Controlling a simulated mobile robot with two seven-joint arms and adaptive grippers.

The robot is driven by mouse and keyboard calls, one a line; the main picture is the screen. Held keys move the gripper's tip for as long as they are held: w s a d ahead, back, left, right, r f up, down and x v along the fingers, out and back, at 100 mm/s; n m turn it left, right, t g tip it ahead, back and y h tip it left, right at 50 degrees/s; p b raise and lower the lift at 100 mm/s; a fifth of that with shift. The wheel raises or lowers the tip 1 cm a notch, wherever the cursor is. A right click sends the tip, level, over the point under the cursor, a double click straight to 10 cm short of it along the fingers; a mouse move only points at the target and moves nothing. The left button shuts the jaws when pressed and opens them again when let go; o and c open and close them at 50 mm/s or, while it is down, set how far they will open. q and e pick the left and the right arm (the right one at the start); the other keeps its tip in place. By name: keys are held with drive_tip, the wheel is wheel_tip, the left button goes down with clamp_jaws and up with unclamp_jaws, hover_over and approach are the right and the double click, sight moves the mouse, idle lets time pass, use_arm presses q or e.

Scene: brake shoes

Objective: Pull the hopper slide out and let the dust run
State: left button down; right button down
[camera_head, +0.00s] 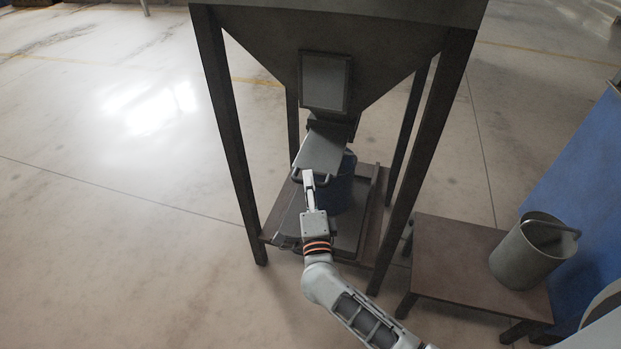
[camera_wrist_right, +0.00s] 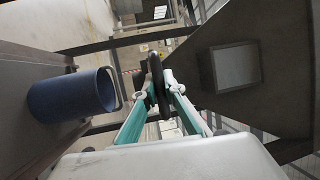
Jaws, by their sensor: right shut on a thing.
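The dark steel hopper (camera_head: 250,40) stands on tall legs, with a small square panel on its front. The flat grey slide (camera_head: 322,150) sticks out toward me from the hopper's throat, tilted downward in the picture. My right gripper (camera_head: 308,176) is shut on the slide's bar handle (camera_head: 326,179). In the right wrist view the fingers (camera_wrist_right: 158,88) close around this dark bar. The blue bucket (camera_head: 338,192) stands under the throat, partly hidden by the slide and gripper; it also shows in the right wrist view (camera_wrist_right: 65,98). No running dust can be made out. My left gripper is out of view.
The bucket stands on a low platform (camera_head: 372,215) between the hopper legs. At the right, a low brown table (camera_head: 445,265) bears a grey metal pail (camera_head: 522,260). A blue panel (camera_head: 585,180) stands behind it. The floor at the left is clear.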

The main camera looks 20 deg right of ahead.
drive_tip(key=shift+s+a+f, duration=0.2)
drive_tip(key=c, duration=2.1)
unclamp_jaws()
drive_tip(key=shift+s+r, duration=0.1)
drive_tip(key=shift+r, duration=0.05)
drive_tip(key=v, duration=1.2)
